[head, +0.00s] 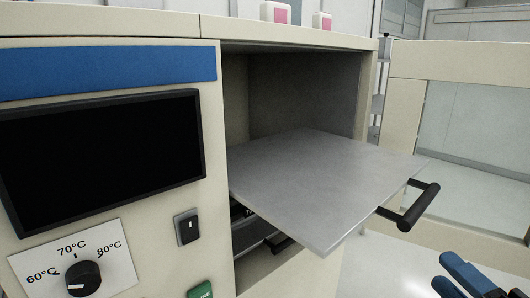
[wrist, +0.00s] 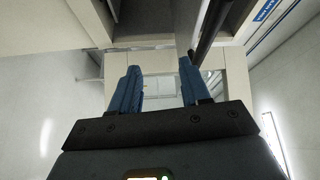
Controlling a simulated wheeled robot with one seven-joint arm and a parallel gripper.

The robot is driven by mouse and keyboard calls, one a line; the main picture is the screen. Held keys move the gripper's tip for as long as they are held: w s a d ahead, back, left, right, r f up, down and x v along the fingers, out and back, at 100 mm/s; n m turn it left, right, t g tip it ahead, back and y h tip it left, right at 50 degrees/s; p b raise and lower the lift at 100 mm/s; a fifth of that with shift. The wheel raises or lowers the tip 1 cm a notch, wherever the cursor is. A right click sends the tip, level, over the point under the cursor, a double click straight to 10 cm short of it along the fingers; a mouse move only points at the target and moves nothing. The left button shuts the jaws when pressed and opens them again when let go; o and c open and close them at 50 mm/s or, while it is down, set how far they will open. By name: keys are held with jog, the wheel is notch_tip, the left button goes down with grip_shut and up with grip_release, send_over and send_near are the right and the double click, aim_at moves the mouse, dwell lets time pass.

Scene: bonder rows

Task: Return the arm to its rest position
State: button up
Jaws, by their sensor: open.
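My gripper (head: 468,275) shows at the lower right corner of the head view, with blue fingers. In the wrist view my gripper (wrist: 160,88) has its two blue fingers apart, with nothing between them. It is in front of and to the right of the pulled-out metal shelf (head: 322,180), apart from the shelf's black handle (head: 410,208). The rest of my arm is out of the head view.
The beige machine (head: 110,220) has a black screen (head: 105,155), a temperature dial (head: 83,278) and a rocker switch (head: 187,227). Its chamber is open and the shelf sticks out. A beige framed door (head: 450,65) with a clear pane stands at the right. Pale floor shows below it.

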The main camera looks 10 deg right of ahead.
jog(key=s+a+f+n+g+h+p, duration=0.25)
jog(key=s+f+n, duration=0.45)
jog(key=s, duration=0.6)
jog(key=s+a+r+n, duration=0.1)
jog(key=s+a+n, duration=0.2)
jog(key=s, duration=0.5)
jog(key=s+a+n+p, duration=0.1)
jog(key=s+a+n, duration=0.2)
jog(key=s+n, duration=0.2)
jog(key=s+g, duration=0.1)
jog(key=s, duration=0.2)
jog(key=shift+s+a+r, duration=0.25)
jog(key=shift+s+r, duration=0.05)
jog(key=shift+r, duration=0.05)
